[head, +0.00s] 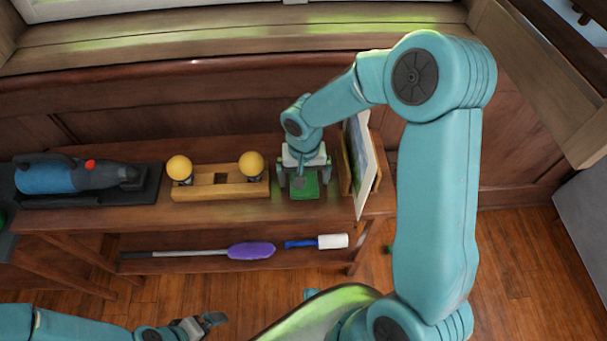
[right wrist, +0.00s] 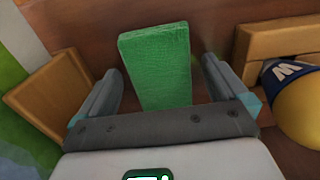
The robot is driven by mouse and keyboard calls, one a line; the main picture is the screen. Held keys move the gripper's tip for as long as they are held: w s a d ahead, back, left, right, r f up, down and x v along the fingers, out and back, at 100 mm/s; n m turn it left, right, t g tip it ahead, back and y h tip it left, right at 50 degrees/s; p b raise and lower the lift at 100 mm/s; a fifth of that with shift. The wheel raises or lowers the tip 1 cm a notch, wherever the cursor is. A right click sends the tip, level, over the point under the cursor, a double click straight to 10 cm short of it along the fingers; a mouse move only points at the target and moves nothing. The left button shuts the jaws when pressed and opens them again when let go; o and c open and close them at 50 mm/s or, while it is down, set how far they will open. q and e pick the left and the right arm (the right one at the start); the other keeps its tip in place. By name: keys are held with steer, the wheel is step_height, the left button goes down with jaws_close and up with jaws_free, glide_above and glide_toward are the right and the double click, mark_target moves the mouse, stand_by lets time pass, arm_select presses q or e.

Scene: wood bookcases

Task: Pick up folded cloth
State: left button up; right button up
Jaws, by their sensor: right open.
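The folded cloth (head: 305,188) is a green rectangular pad on the top shelf, between the wooden block stand and the picture frame. In the right wrist view the cloth (right wrist: 157,60) lies between and beyond the two fingers. My right gripper (head: 304,180) is above the cloth, pointing down, with its fingers spread to either side of it; it also shows in the right wrist view (right wrist: 163,85). It is open and holds nothing. My left gripper (head: 215,320) is low at the bottom of the head view, away from the shelf; its jaw state is unclear.
A wooden stand (head: 220,192) with two yellow balls is left of the cloth. A picture frame (head: 360,165) in a wooden holder stands close on the right. A blue handheld vacuum (head: 70,178) lies far left. A purple duster (head: 250,250) and white roller (head: 332,241) lie on the lower shelf.

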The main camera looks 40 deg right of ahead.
steer(key=c, duration=1)
step_height(320, 180, up, 20)
steer(key=p, duration=0.4)
steer(key=w+a+f+n+p, duration=0.1)
steer(key=a+n, duration=0.1)
steer(key=w+a+f+n+p, duration=0.1)
steer(key=a+n+p, duration=0.1)
steer(key=a, duration=0.1)
steer(key=w+a+f+n+p, duration=0.1)
steer(key=a+f+n, duration=0.1)
steer(key=shift+w+a+p, duration=0.1)
steer(key=shift+a+p, duration=0.05)
steer(key=shift+p, duration=0.2)
